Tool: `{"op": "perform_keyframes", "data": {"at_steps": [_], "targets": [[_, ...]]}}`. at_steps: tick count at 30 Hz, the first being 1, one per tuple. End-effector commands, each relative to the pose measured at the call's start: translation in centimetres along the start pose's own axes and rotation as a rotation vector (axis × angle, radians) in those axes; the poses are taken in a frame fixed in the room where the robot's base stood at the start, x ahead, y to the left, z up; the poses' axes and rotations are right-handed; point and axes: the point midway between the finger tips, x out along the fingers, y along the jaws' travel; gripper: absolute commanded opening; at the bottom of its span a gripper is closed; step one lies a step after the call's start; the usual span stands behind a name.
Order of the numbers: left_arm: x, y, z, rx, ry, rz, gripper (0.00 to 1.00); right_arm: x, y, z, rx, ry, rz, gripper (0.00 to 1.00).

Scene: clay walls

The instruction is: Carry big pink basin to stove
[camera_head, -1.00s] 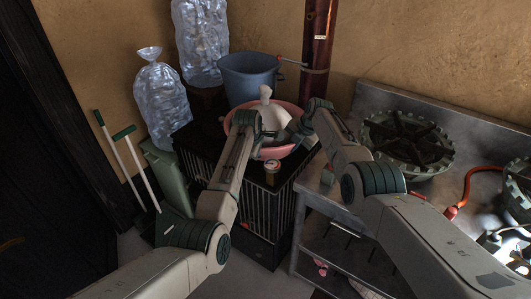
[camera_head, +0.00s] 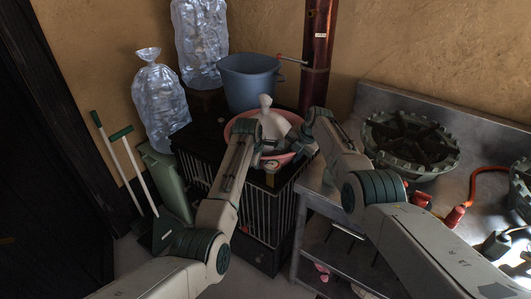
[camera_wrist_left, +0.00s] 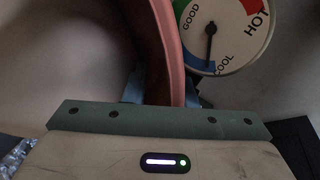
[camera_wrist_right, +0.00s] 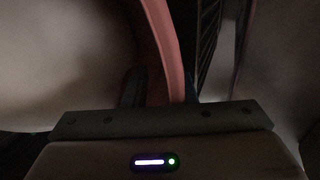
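The big pink basin (camera_head: 233,126) sits at the black slatted crate's near side, with a pale, narrow-topped object (camera_head: 268,118) in it. In the head view my left gripper (camera_head: 262,150) is at its near left rim, partly hidden by my arm. My right gripper (camera_head: 303,143) is at its right rim. In the left wrist view the pink rim (camera_wrist_left: 168,50) runs between the fingers; in the right wrist view the rim (camera_wrist_right: 165,45) does too. Both look shut on it. The stove, a large dark round burner (camera_head: 432,168), stands on the metal counter to the right.
A small round dial (camera_wrist_left: 222,30) lies close to the basin rim, on the crate (camera_head: 285,200). A blue bucket (camera_head: 250,85) and clear plastic bags (camera_head: 160,100) stand behind. A dark red pipe (camera_head: 316,60) rises at the back. A red-orange hose (camera_head: 470,190) lies on the counter.

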Motion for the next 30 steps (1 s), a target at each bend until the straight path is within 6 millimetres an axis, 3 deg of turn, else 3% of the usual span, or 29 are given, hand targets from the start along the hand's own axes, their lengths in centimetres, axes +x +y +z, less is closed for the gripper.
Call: {"op": "perform_keyframes", "data": {"at_steps": [8,21,30], "targets": [[-1.7,0.1,0.1,0.0,0.0,0.004,0.24,0.1,0.0,0.0,0.0,0.001,-0.001,0.24],[-10.3,0.1,0.1,0.0,0.001,0.004,0.24,0.1,0.0,0.0,0.0,0.001,-0.001,0.24],[-12.2,0.0,0.1,0.0,0.001,0.001,0.24,-0.1,-0.1,0.0,0.001,0.0,0.0,0.24]]}}
